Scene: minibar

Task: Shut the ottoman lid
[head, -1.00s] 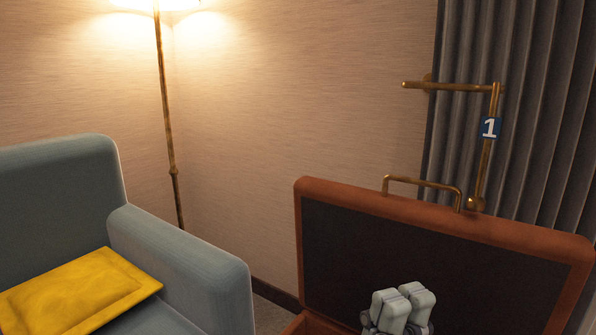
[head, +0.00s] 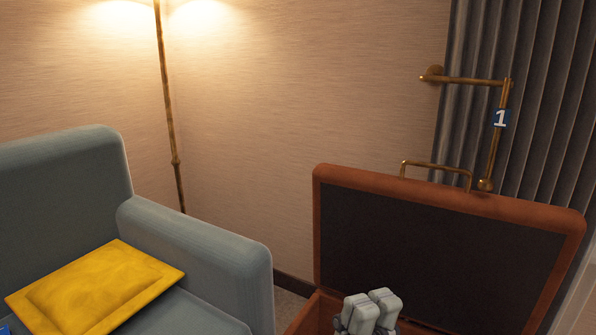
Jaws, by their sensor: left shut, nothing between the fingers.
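The ottoman lid (head: 430,250) stands open and upright at the lower right, with a brown leather rim and a dark inner face. A brass handle (head: 436,172) sits on its top edge. A corner of the ottoman box (head: 314,316) shows below the lid at the bottom edge. My left gripper (head: 372,306) is shut and empty, in front of the lower left part of the lid's inner face, well below the handle. I cannot tell whether it touches the lid. My right gripper is not in view.
A blue-grey armchair (head: 205,245) with a yellow cushion (head: 95,288) stands to the left of the ottoman. A brass floor lamp (head: 168,110) is behind it. A brass wall bracket (head: 470,81) with a tag marked 1 (head: 501,119) hangs near the grey curtain (head: 535,110) behind the lid.

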